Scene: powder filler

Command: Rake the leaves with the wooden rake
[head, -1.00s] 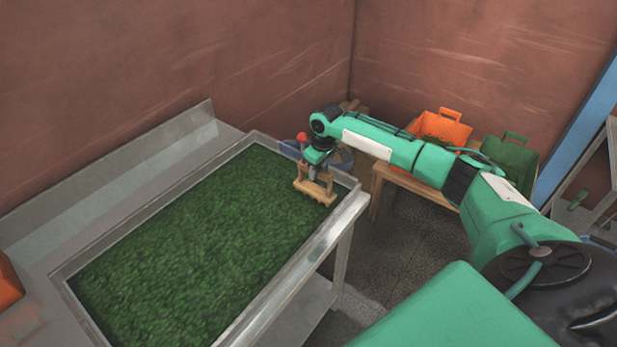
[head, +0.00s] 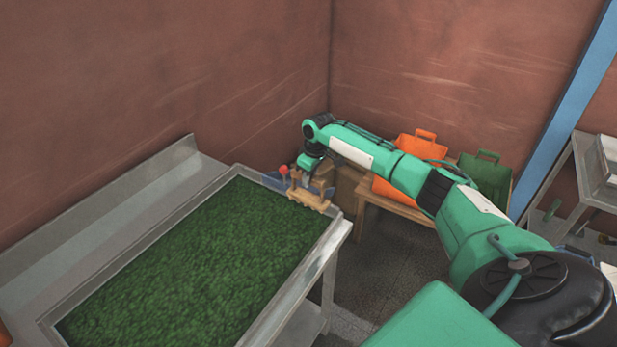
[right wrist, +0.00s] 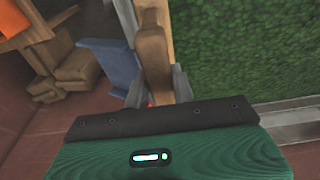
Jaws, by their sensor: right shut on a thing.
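The green leaves (head: 190,265) lie as an even layer in a long metal tray table (head: 318,262); they also show in the right wrist view (right wrist: 240,45). My right gripper (head: 306,180) is at the tray's far right end, shut on the wooden rake (head: 310,201). The rake's head is at the far edge of the leaves; I cannot tell whether its teeth touch them. In the right wrist view the rake's wooden bar (right wrist: 154,55) stands between the gripper's fingers (right wrist: 157,95). My left gripper is not in view.
An orange crate (head: 398,165) and a green crate (head: 485,180) stand on a low wooden table (head: 395,204) right of the tray. A blue object (head: 275,181) is behind the tray's far end. A metal shelf (head: 580,185) is at the right. Walls close off the back.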

